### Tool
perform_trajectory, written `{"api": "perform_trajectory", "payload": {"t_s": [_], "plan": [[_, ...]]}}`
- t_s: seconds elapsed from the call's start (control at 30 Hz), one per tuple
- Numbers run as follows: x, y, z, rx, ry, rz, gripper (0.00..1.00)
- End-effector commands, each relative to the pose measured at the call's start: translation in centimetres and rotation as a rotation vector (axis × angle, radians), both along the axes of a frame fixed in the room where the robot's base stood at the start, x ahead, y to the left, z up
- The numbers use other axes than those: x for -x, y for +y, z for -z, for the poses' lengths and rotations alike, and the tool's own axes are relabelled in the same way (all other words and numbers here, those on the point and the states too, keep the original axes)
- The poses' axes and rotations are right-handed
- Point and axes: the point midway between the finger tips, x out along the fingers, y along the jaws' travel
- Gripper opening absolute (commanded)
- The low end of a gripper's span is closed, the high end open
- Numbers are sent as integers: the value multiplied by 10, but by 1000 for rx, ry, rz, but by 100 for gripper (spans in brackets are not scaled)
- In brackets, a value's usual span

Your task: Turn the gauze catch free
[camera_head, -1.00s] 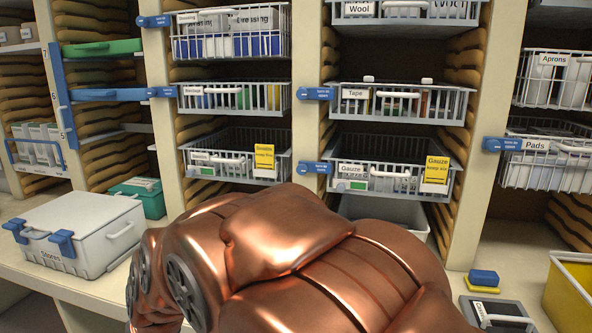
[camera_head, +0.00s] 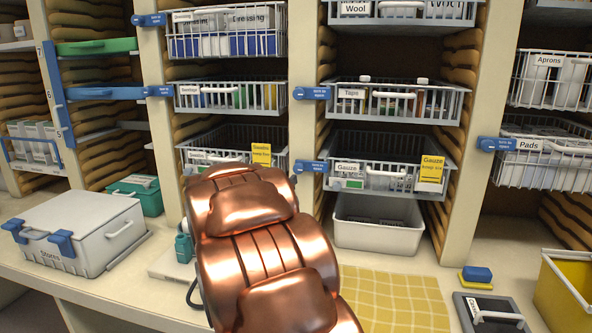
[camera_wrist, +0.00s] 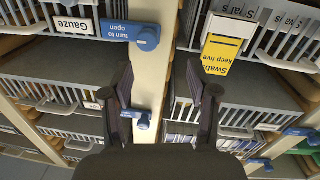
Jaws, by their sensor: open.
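The gauze basket (camera_head: 392,183) is a wire drawer with a white "Gauze" label on its front. The blue gauze catch (camera_head: 311,166) lies level on the post at the basket's left. In the wrist view, which is upside down, the catch (camera_wrist: 130,32) reads "turn to open" and sits beside the inverted Gauze label (camera_wrist: 73,25). My gripper (camera_wrist: 160,88) is open and empty. Its dark fingers point toward the shelf front, with the catch beyond and slightly left of the gap, apart from them. In the head view my copper arm hides the gripper.
A yellow keep-six card (camera_head: 431,169) hangs on the gauze basket. The tape basket (camera_head: 397,102) with its own catch is above; a white tub (camera_head: 377,222) is below. Left of the post hangs a yellow swabs card (camera_wrist: 222,54). A stores box (camera_head: 80,235) stands on the counter.

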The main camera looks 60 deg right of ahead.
Motion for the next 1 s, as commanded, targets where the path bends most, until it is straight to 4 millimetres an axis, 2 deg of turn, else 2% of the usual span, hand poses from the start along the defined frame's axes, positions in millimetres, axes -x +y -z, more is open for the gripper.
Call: {"api": "perform_trajectory", "payload": {"t_s": [0.17, 0.7, 1.0], "plan": [[11, -14, -3, 25, 5, 49, 59], [-3, -72, -5, 27, 2, 49, 59], [-7, -85, -3, 24, 4, 46, 59]]}}
